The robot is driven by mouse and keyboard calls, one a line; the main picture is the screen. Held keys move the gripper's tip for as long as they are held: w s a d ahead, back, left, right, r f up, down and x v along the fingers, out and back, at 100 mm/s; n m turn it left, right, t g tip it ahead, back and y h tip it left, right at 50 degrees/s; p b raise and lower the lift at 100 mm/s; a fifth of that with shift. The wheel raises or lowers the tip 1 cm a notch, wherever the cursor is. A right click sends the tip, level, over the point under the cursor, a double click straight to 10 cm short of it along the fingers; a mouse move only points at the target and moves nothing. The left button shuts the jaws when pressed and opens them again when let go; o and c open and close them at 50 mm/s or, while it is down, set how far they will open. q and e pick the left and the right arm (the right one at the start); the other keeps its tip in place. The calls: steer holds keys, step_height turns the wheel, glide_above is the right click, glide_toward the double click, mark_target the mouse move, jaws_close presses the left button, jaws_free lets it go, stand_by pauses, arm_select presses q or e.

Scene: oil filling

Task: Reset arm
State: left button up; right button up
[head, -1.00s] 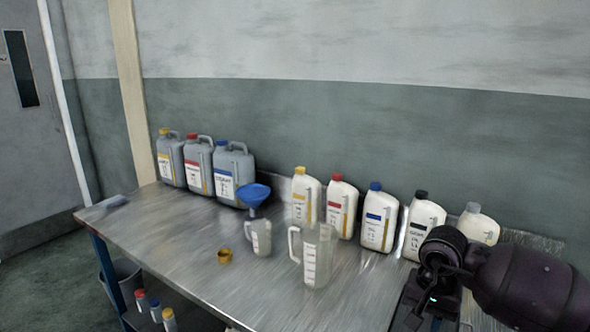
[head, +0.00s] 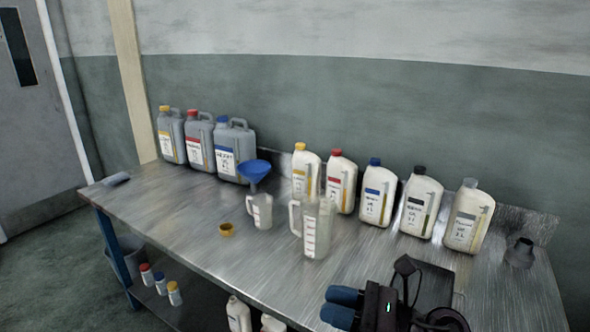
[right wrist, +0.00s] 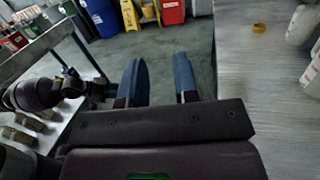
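My right gripper (head: 335,305) is low in the head view, over the table's near side, its blue fingers pointing left. In the right wrist view, its two blue fingers (right wrist: 160,82) stand apart with nothing between them. My left arm shows as dark links (right wrist: 38,95) at the left of the right wrist view; its fingers cannot be made out there. The left arm is not in the head view.
On the metal table (head: 170,215) stand grey canisters (head: 198,143), white bottles (head: 378,195), a blue funnel (head: 254,171) over a small jug (head: 262,212), a larger clear jug (head: 317,232), a yellow cap (head: 226,230) and a dark funnel-like piece (head: 520,252).

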steer(key=d+f+m+t+h, duration=0.2)
steer(key=d+m+t+h, duration=0.3)
steer(key=m, duration=0.7)
steer(key=s+d+f+m+t+h, duration=0.1)
steer(key=d+f+m+t+h, duration=0.15)
steer(key=d+m+h, duration=0.65)
steer(key=d+f+m+t+h, duration=0.1)
steer(key=d+m+t+h, duration=0.25)
steer(key=m, duration=1.05)
steer(key=s+d+f+m+g, duration=0.1)
steer(key=s+f+m+g, duration=0.4)
steer(key=s, duration=0.3)
steer(key=s+d+f+m+g+h, duration=0.1)
steer(key=s+f+m+g, duration=0.35)
steer(key=s, duration=0.35)
steer(key=s+d+f+m+g, duration=0.2)
steer(key=s+f+m+g, duration=0.25)
steer(key=s, duration=0.35)
steer(key=w+f+t, duration=0.8)
steer(key=f, duration=0.1)
steer(key=shift+w+a, duration=0.2)
steer(key=shift+a, duration=0.2)
steer(key=shift+s+d+y, duration=0.1)
steer(key=shift+y, duration=0.15)
